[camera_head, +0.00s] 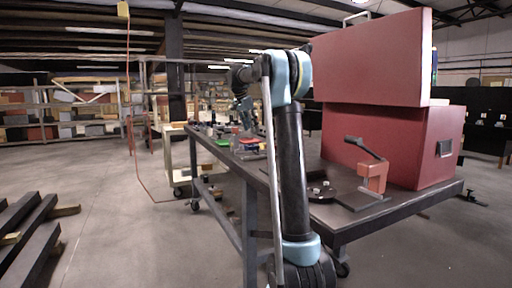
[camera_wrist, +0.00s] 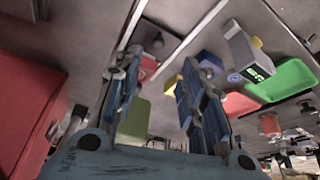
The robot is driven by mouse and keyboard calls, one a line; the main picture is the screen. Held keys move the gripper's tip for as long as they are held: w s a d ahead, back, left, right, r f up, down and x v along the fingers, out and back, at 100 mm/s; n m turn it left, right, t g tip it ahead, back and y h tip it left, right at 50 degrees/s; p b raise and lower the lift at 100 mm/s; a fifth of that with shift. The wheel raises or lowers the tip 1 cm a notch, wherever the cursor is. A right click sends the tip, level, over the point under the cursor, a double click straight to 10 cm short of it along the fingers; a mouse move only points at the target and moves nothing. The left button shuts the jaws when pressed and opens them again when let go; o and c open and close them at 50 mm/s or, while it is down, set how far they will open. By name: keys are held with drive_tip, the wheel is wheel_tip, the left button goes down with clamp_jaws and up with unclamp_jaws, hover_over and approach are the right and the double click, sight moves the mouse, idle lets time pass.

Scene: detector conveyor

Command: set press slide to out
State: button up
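An orange-red press (camera_head: 374,177) with a dark lever arm (camera_head: 365,149) stands on a dark plate at the right part of the workbench, in front of a big red box. I cannot make out the position of its slide. My gripper (camera_head: 245,112) is small in the head view, beyond my arm's elbow and left of the press, over the far part of the bench. In the wrist view my gripper (camera_wrist: 160,62) is open with its two blue fingers spread. A dull green thing (camera_wrist: 135,122) shows between the fingers, with no visible contact. I cannot identify the press in the wrist view.
The big red box (camera_head: 435,150) fills the right end of the dark workbench (camera_head: 415,203). The wrist view shows a green tray (camera_wrist: 292,78), a grey device with a lit display (camera_wrist: 240,45) and a red surface (camera_wrist: 22,115) at left. Beams (camera_head: 32,245) lie on the floor at left.

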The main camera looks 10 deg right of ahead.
drive_tip(key=x, duration=1.1)
drive_tip(key=shift+d+f, duration=0.1)
clamp_jaws()
